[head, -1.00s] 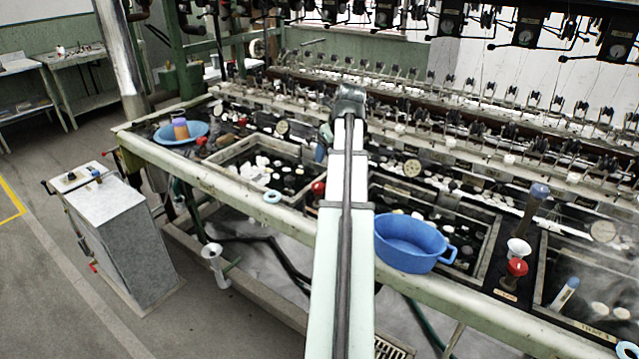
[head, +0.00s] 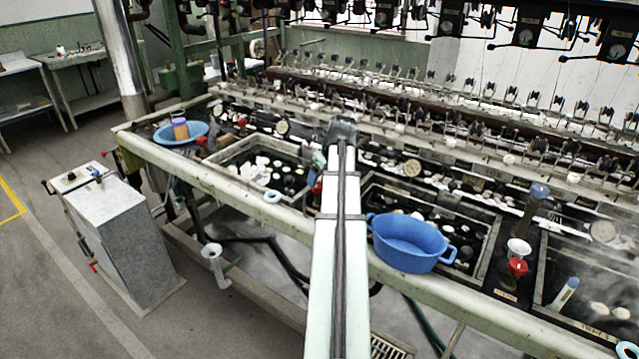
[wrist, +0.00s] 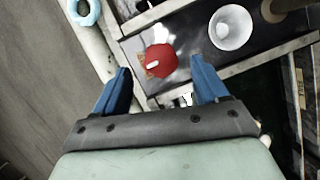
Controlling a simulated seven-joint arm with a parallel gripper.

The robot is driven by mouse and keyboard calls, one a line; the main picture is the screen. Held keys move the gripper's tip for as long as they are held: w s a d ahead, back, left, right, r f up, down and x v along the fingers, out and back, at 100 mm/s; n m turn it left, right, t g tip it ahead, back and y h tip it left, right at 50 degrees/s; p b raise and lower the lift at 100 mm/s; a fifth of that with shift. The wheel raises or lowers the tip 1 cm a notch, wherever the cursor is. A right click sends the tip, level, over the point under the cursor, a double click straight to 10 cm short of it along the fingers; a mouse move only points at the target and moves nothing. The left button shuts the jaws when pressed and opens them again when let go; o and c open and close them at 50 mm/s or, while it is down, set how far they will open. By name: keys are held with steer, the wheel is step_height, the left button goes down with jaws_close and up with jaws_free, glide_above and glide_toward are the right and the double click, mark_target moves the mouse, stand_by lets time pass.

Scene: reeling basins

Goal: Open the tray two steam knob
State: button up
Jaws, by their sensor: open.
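A red knob (wrist: 160,61) with a white mark on top stands on a dark panel in the wrist view. My gripper (wrist: 160,67) is open, with one blue finger on each side of the knob in the picture. I see no contact, and the gap in depth is hard to judge. In the head view a red knob (head: 317,185) shows as a sliver beside my arm, which hides most of it and my fingers. Another red knob (head: 517,267) stands at the right panel.
A white funnel-like cup (wrist: 231,27) is right of the knob. A pale blue ring (wrist: 85,11) lies on the front rail and also shows in the head view (head: 272,196). A blue basin (head: 410,244) sits right of my arm. Bobbins and reeling gear line the back.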

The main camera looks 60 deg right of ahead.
mark_target(319, 185)
steer(key=shift+x, duration=1.85)
steer(key=shift+c, duration=0.2)
steer(key=c, duration=1)
